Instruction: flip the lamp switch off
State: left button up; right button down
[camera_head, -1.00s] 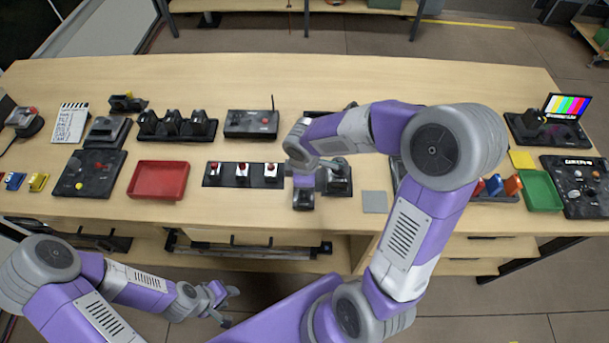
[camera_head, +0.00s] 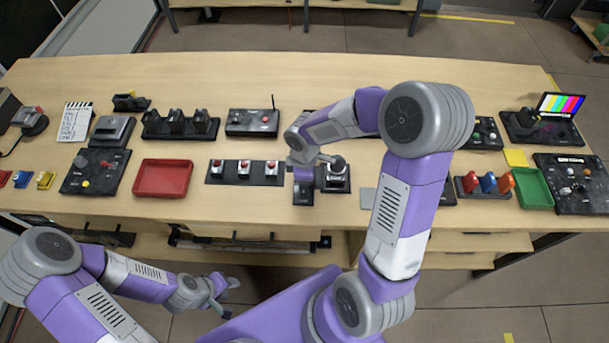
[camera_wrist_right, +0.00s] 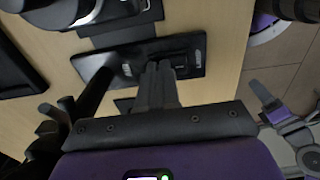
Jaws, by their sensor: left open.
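A dark plate (camera_head: 303,195) lies at the table's front middle, directly below my right gripper (camera_head: 306,180). In the right wrist view this dark plate (camera_wrist_right: 190,72) has a raised black part with small pale marks. I cannot tell for sure that it is the lamp switch, nor its position. My right gripper's fingers (camera_wrist_right: 160,70) look shut together, with nothing seen between them, their tips over or near the plate; contact cannot be told. My left gripper (camera_head: 226,296) is open and empty, low in front of the table.
A round-topped device (camera_head: 337,181) stands close beside the right gripper. A panel with three red-topped switches (camera_head: 244,172) and a red tray (camera_head: 162,178) lie to the left. Coloured levers (camera_head: 488,185) and a green tray (camera_head: 533,188) lie right. The table's back strip is clear.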

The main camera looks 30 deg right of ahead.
aim_at(304, 190)
jog(key=shift+s+a+f, duration=0.1)
jog(key=shift+s+f, duration=0.25)
jog(key=shift+s+a, duration=0.1)
jog(key=shift+s, duration=0.1)
jog(key=shift+s+a, duration=0.2)
jog(key=shift+s, duration=0.1)
jog(key=shift+s+a, duration=0.1)
jog(key=shift+r, duration=0.1)
jog(key=r+p, duration=0.2)
jog(key=r, duration=0.1)
jog(key=r+p, duration=0.1)
jog(key=shift+w+r, duration=0.25)
jog(key=shift+r, duration=0.05)
notch_tip(304, 190, up, 10)
jog(key=p, duration=0.2)
